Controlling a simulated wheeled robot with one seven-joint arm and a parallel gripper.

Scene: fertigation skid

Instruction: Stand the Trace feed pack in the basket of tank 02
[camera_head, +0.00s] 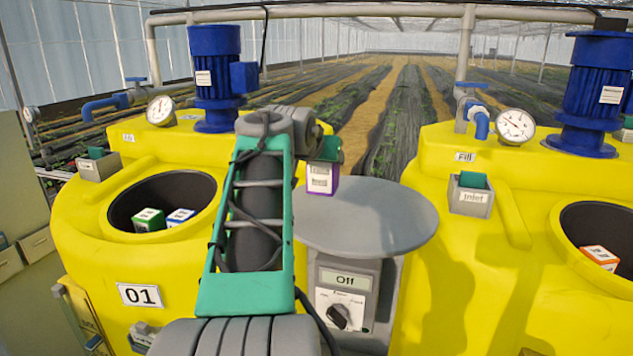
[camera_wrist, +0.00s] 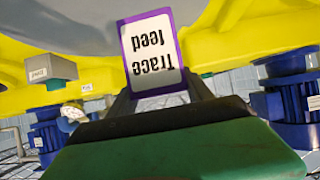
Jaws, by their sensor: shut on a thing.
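The Trace feed pack (camera_head: 320,181) is a white box with purple edges. My gripper (camera_head: 324,160) is shut on it and holds it up beside the round grey table top, between the two yellow tanks. In the wrist view the pack (camera_wrist: 152,55) sits between the fingertips (camera_wrist: 160,92), and its label reads upside down. The right tank (camera_head: 440,170) shows no number in view; the left one is marked 01. The right tank's dark round opening (camera_head: 610,225) is cut off by the picture edge and holds a white pack with an orange top (camera_head: 600,257).
Tank 01 (camera_head: 90,230) has an open basket with a green-topped pack (camera_head: 148,219) and a blue-topped pack (camera_head: 180,216). A grey round table top (camera_head: 390,215) stands above a control box marked Off (camera_head: 343,290). Blue motors (camera_head: 590,95) and gauges (camera_head: 514,125) rise behind the openings.

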